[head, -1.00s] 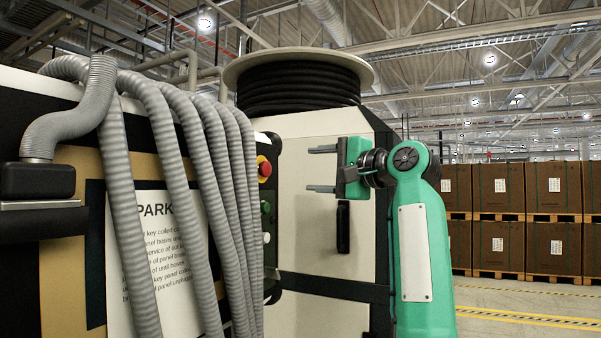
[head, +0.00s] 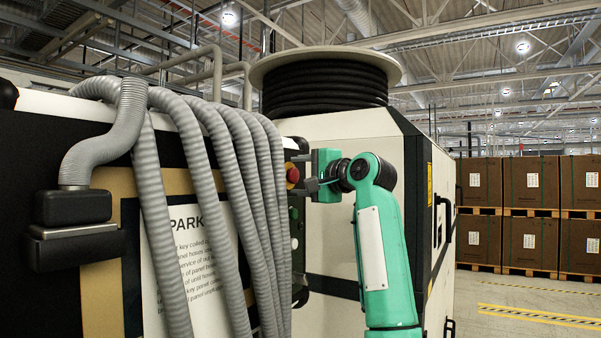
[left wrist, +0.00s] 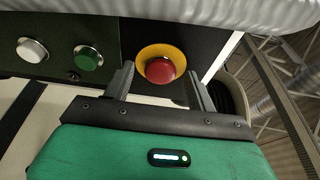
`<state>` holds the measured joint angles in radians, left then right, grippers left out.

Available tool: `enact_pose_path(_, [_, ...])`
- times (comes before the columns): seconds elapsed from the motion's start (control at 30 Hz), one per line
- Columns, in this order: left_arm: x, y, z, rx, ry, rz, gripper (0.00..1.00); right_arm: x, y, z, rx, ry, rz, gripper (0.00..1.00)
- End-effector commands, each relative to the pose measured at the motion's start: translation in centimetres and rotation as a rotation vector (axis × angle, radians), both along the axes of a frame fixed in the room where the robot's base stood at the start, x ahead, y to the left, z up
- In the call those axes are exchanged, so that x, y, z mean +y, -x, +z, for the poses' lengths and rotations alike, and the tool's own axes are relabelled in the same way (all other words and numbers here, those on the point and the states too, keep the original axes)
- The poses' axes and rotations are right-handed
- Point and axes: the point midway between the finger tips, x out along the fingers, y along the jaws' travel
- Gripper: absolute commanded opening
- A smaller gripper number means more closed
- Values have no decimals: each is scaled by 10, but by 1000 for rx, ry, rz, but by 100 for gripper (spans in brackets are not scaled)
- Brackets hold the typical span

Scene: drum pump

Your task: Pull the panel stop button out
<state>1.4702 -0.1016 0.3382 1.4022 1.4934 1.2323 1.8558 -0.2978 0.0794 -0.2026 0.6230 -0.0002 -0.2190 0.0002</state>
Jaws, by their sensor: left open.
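The panel stop button (head: 292,174) is a red mushroom button on a yellow collar, on a dark panel face. It also shows in the left wrist view (left wrist: 160,70). My left gripper (head: 304,172) is right at it in the head view. In the left wrist view, the open fingers of my left gripper (left wrist: 159,80) stand on either side of the button, with a visible gap to the red cap. I cannot tell whether either fingertip touches the collar. My right gripper is in neither view.
Grey ribbed hoses (head: 225,185) hang just left of the button. A green button (left wrist: 88,58) and a white button (left wrist: 32,50) sit beside it on the panel. A black hose reel (head: 325,85) stands above the cabinet. Stacked boxes (head: 530,185) are far right.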

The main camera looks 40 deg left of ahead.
Motion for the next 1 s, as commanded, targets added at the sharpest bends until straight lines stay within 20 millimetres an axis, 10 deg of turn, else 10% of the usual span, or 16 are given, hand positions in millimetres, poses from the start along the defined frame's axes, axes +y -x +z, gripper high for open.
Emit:
enact_pose_path(0.3, [2, 0, 0, 0, 0, 0, 55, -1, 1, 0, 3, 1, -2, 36])
enact_pose_path(0.6, [2, 0, 0, 0, 0, 0, 0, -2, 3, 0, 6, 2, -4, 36])
enact_pose_path(1.0, [-10, -3, 0, 1, 0, 1, 0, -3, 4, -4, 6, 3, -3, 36])
